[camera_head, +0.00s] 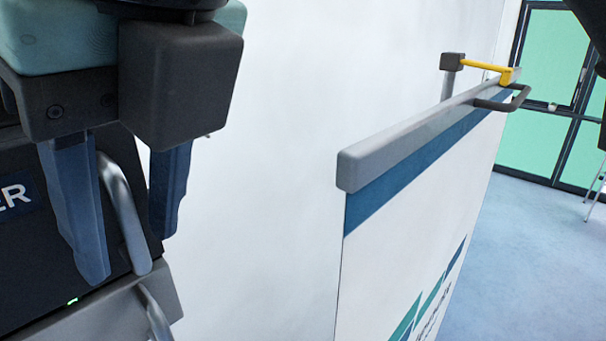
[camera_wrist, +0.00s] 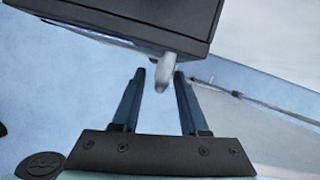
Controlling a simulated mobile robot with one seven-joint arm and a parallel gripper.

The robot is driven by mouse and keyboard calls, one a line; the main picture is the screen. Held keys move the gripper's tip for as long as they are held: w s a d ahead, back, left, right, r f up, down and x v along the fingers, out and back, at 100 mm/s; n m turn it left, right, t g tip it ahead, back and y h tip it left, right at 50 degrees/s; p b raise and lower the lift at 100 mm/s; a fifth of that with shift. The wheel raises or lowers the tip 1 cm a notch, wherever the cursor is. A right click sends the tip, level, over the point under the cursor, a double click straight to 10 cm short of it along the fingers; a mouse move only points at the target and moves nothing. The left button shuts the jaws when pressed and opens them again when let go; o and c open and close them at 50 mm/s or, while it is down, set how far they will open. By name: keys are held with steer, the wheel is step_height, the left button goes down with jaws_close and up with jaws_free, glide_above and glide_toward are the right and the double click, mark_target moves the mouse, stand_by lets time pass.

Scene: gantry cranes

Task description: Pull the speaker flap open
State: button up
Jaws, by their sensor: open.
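A dark panel (camera_head: 70,245) at the left of the head view carries a label (camera_head: 14,195) ending in "ER"; this appears to be the speaker flap. A grey bar handle (camera_head: 122,210) stands out from its right side. My gripper (camera_head: 129,254) is open, with its two blue fingers on either side of this handle. In the wrist view, the handle (camera_wrist: 164,76) shows end-on between the open fingertips (camera_wrist: 159,74), below a dark box (camera_wrist: 150,18). I cannot tell whether a finger touches it. The panel's upper part is hidden behind my gripper.
A second grey handle (camera_head: 155,312) sits below on a grey front with a small green light (camera_head: 72,301). A white panel with a grey top rail (camera_head: 400,137) stands at the right, with a yellow lever (camera_head: 482,65).

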jaws_close()
stand_by(1.4)
